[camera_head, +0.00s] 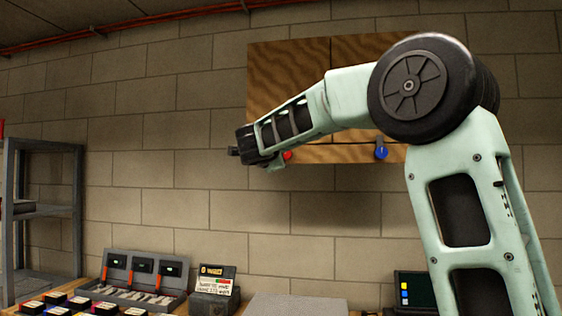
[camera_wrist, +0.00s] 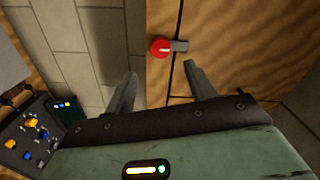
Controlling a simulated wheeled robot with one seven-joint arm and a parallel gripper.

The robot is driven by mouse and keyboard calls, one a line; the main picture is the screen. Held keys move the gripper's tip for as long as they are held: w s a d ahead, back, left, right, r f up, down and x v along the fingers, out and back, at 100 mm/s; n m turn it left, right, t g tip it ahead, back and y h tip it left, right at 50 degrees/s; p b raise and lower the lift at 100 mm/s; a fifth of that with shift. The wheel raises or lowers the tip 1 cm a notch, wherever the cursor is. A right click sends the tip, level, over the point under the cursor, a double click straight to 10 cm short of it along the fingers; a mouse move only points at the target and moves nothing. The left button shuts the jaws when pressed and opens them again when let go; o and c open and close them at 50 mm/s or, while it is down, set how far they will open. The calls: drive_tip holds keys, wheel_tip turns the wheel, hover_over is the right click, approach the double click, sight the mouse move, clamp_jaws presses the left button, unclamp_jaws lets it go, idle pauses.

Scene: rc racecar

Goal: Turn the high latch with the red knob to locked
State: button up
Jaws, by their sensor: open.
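The red knob (camera_wrist: 160,47) shows in the wrist view with a short grey latch bar (camera_wrist: 180,45) reaching right from it, across a dark seam in the wood. My gripper (camera_wrist: 160,69) is open and empty. Its two fingers are spread below the knob in that picture, with the knob between their lines and seemingly beyond the tips; I see no contact. In the head view the red knob (camera_head: 287,155) is low on the wooden cabinet (camera_head: 290,75), right beside my gripper end, and its latch bar is hidden.
A blue knob (camera_head: 381,153) sits on the cabinet's lower edge, right of the red one. My arm hides part of the cabinet. Below are a bench with a charger rack (camera_head: 143,279), a small sign box (camera_head: 214,288) and a monitor (camera_head: 425,292). A grey shelf (camera_head: 76,210) stands left.

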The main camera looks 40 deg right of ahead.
drive_tip(key=b+v, duration=0.1)
drive_tip(key=v, duration=0.5)
drive_tip(key=shift+s+a, duration=0.25)
